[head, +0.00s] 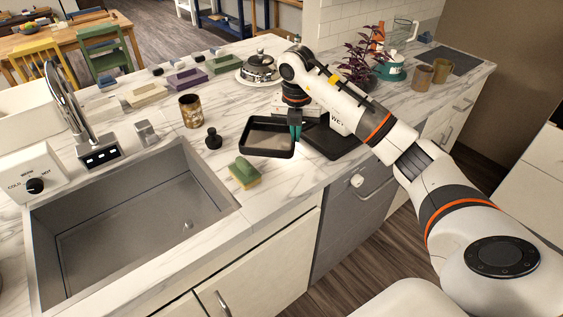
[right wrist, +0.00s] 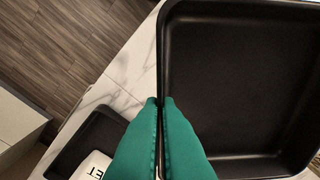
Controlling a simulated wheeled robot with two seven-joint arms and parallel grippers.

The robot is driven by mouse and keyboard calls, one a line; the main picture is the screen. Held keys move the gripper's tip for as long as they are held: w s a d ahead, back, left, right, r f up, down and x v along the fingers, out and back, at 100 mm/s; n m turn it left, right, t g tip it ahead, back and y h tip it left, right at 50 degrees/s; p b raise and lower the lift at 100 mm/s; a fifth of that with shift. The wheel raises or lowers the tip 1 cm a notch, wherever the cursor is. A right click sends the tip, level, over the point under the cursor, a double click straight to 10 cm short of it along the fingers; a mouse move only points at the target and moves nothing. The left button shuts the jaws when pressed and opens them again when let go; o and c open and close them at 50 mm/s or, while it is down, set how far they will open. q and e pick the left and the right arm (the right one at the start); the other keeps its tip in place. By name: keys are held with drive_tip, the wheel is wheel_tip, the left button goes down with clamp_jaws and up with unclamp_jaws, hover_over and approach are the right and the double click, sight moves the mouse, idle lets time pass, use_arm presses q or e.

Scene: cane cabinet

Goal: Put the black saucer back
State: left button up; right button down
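A black square saucer (head: 268,150) with raised walls is at the counter's front, right of the sink; it fills the right of the right wrist view (right wrist: 245,80). My right gripper (head: 295,131) reaches down at its right wall. In the right wrist view its green fingers (right wrist: 160,101) are closed around the saucer's wall, one on each side. The saucer looks level; how high it is above the counter is hard to tell. A second black tray (head: 330,147) lies just to its right, with a white lettered object (right wrist: 92,166) on it. My left gripper is not in view.
A green and yellow sponge (head: 244,173), a black stopper (head: 213,138) and a brown cup (head: 190,110) stand left of the saucer. The sink (head: 130,225) is farther left.

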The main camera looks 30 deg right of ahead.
drive_tip(key=d+m, duration=0.2)
drive_tip(key=m, duration=0.1)
drive_tip(key=m+p, duration=0.1)
drive_tip(key=p, duration=0.2)
approach(302, 169)
drive_tip(key=f, duration=0.5)
drive_tip(key=shift+w+d+f, duration=0.25)
drive_tip(key=shift+w+f, duration=0.1)
drive_tip(key=shift+w, duration=0.05)
drive_tip(key=shift+f, duration=0.1)
drive_tip(key=shift+f, duration=0.15)
drive_tip(key=c, duration=1.6)
unclamp_jaws()
drive_tip(key=shift+c, duration=0.2)
